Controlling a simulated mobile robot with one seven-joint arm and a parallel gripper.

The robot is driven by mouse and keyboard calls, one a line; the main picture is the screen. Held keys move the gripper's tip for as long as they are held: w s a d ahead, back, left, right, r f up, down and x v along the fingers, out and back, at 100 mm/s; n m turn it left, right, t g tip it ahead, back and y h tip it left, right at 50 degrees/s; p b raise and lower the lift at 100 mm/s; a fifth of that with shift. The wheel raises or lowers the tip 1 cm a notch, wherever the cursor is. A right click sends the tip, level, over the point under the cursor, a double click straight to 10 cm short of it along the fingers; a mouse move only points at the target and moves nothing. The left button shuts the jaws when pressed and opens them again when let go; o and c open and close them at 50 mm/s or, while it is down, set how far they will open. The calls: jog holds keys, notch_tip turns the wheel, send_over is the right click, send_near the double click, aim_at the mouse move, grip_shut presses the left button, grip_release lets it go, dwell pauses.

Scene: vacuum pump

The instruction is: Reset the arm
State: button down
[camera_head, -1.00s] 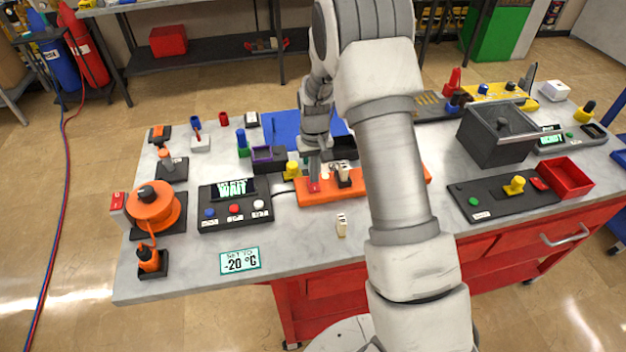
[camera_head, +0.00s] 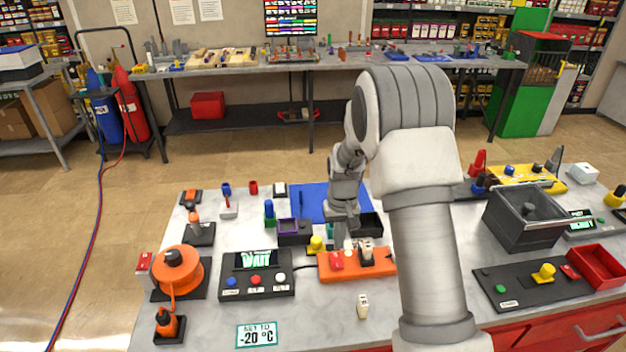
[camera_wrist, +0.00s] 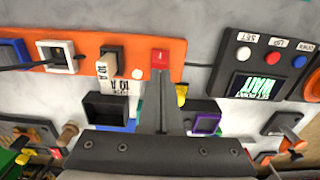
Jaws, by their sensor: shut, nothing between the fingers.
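My arm rises over the right middle of the workbench in the head view. My gripper (camera_head: 338,243) hangs over the orange power strip (camera_head: 345,274), near its red switch (camera_head: 336,262). In the wrist view my gripper (camera_wrist: 162,128) is shut and empty, its fingers together. The red switch (camera_wrist: 159,60) on the orange strip (camera_wrist: 30,55) lies just beyond the fingertips there. I cannot tell whether the tips touch anything.
A controller reading WAIT (camera_head: 257,275) stands left of the strip, by an orange reel (camera_head: 178,272). A sign reads SET TO -20 °C (camera_head: 256,335). A grey bin (camera_head: 530,218) and red tray (camera_head: 597,266) stand right. A small beige plug-like piece (camera_head: 363,305) stands in front.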

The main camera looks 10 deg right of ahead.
jog(key=s+r+t+b, duration=0.1)
jog(key=s+r, duration=0.4)
jog(key=r, duration=0.5)
jog(key=s+r+t, duration=0.2)
jog(key=s+r, duration=0.4)
jog(key=r, duration=0.3)
jog(key=s+r+t+b, duration=0.1)
jog(key=s+r, duration=0.4)
jog(key=s, duration=1.2)
jog(key=shift+s+r+t, duration=0.2)
jog(key=shift+t, duration=0.6)
